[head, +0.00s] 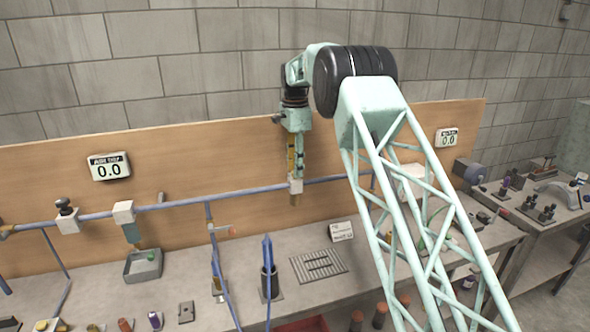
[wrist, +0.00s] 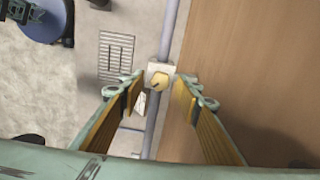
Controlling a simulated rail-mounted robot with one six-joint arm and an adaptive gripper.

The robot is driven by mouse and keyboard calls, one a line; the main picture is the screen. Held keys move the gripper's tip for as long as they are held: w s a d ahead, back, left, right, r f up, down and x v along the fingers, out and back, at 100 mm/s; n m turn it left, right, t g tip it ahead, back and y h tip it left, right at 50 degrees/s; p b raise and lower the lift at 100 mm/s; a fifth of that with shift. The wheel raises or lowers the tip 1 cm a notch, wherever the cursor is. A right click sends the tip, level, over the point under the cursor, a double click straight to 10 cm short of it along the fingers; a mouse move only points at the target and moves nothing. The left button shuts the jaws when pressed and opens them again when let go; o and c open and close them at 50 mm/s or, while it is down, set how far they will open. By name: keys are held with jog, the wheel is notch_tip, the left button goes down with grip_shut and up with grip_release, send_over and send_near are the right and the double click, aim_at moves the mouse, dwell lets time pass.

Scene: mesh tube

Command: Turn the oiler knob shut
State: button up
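A white block (head: 295,186) sits on the blue air pipe, with a brown part hanging below it, and appears to be the oiler. In the head view my gripper (head: 295,172) points down from above the block. The head view hides the knob, and I cannot tell how far the fingertips are above it.
The pipe (head: 240,194) runs along a wooden back panel (head: 160,130), close to one finger's side. Another white block (head: 123,212) and a black-knobbed unit (head: 65,207) sit further left. A slotted grey plate (head: 318,265) and blue-tipped holder (head: 268,270) stand on the bench below.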

jog(key=shift+f, duration=0.4)
jog(key=shift+c, duration=0.4)
jog(key=c, duration=0.8)
